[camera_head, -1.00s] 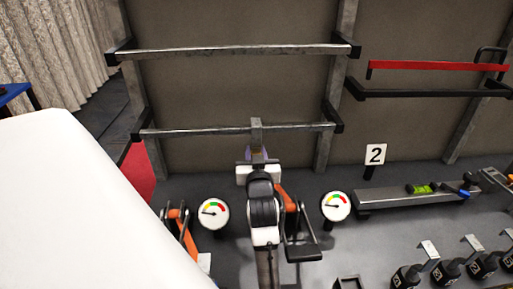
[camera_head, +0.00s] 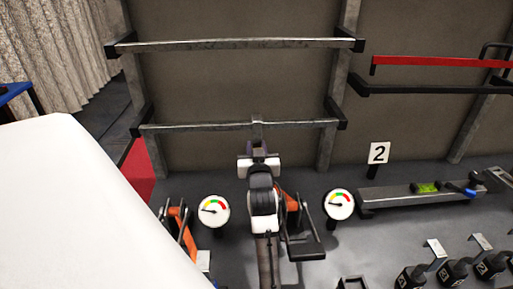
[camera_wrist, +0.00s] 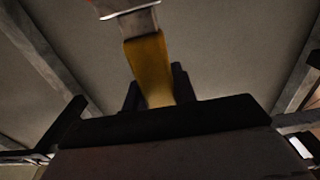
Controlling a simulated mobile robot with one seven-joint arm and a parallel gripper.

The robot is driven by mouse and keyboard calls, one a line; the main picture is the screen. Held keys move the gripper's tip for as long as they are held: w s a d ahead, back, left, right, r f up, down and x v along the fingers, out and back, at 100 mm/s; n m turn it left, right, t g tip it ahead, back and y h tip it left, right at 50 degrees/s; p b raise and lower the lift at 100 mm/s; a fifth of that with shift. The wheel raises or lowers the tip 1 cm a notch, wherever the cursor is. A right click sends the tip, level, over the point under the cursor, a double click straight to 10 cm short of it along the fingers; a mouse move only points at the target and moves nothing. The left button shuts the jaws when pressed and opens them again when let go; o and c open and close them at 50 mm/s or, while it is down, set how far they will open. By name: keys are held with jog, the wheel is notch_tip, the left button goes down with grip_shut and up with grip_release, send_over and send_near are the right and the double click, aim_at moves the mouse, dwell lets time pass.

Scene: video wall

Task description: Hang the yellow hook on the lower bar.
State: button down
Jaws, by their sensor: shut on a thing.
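The lower bar (camera_head: 200,127) is a grey metal rail across the wall frame, held by black end brackets. My gripper (camera_wrist: 157,88) is shut on the yellow hook (camera_wrist: 148,62), whose yellow shank stands up between the dark fingers in the wrist view. The hook's top end is grey and lies at the upper edge of that view. In the head view the grey hook top (camera_head: 257,129) overlaps the middle of the lower bar. I cannot tell whether it touches the bar. My wrist hides the hook's lower part there.
An upper bar (camera_head: 235,44) runs parallel above. Two round gauges (camera_head: 214,211) stand left and right of my arm. To the right are a sign with a 2 (camera_head: 379,153), a grey beam (camera_head: 410,197) and a red bar (camera_head: 440,61). A white panel (camera_head: 80,200) fills the lower left.

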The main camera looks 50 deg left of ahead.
jog(key=c, duration=1.1)
grip_release()
jog(key=shift+o, duration=0.2)
jog(key=shift+s+d+f, duration=0.1)
jog(key=shift+s+d, duration=0.25)
jog(key=shift+d, duration=0.1)
jog(key=b+v, duration=0.3)
jog(key=v, duration=0.9)
jog(key=shift+s+d, duration=0.2)
jog(key=shift+s, duration=0.1)
